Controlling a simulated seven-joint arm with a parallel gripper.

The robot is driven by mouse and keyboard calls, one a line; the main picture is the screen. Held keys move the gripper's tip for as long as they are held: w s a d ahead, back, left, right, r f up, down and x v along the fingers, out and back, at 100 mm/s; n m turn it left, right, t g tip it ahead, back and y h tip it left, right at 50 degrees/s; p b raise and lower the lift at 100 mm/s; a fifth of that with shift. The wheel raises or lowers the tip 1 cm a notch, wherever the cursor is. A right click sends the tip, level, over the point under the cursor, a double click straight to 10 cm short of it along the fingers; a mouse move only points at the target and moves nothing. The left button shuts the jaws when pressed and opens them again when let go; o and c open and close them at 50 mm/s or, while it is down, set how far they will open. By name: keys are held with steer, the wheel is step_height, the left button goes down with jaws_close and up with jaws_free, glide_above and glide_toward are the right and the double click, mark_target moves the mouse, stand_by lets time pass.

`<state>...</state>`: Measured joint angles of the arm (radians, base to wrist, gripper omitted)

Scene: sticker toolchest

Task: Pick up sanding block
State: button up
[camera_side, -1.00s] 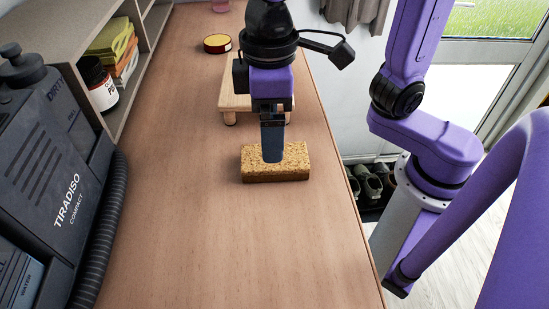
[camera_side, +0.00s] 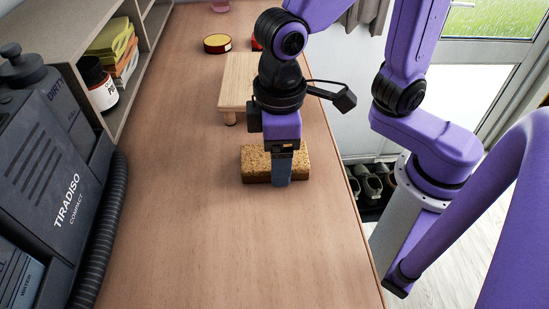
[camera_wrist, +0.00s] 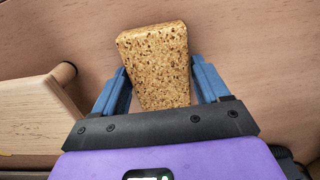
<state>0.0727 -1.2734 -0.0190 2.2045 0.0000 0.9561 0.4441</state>
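The sanding block (camera_side: 256,166) is a speckled brown cork block lying flat on the wooden bench. In the wrist view the block (camera_wrist: 158,52) lies between the two blue fingers of my gripper (camera_wrist: 161,72). The far finger is hidden there.
A small wooden stand (camera_side: 238,80) is just behind the block and also shows at the left in the wrist view (camera_wrist: 35,105). A dark vacuum (camera_side: 50,180) with a hose lines the left side. The front of the bench (camera_side: 230,250) is clear.

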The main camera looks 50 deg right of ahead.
steer(key=c, duration=0.6)
steer(key=shift+r, duration=0.45)
step_height(320, 180, up, 2)
steer(key=shift+r, duration=0.1)
steer(key=s+d+r, duration=0.2)
steer(key=r, duration=0.1)
steer(key=s+d+r, duration=0.1)
steer(key=r, duration=0.1)
steer(key=shift+s+r, duration=0.1)
steer(key=shift+r, duration=0.15)
steer(key=s+d+r, duration=0.1)
steer(key=s+d, duration=0.1)
steer(key=s+d+r, duration=0.3)
steer(key=s+d, duration=0.1)
steer(key=d, duration=0.1)
steer(key=shift+s+r, duration=0.25)
steer(key=shift+s, duration=0.05)
steer(key=shift+o, duration=0.7)
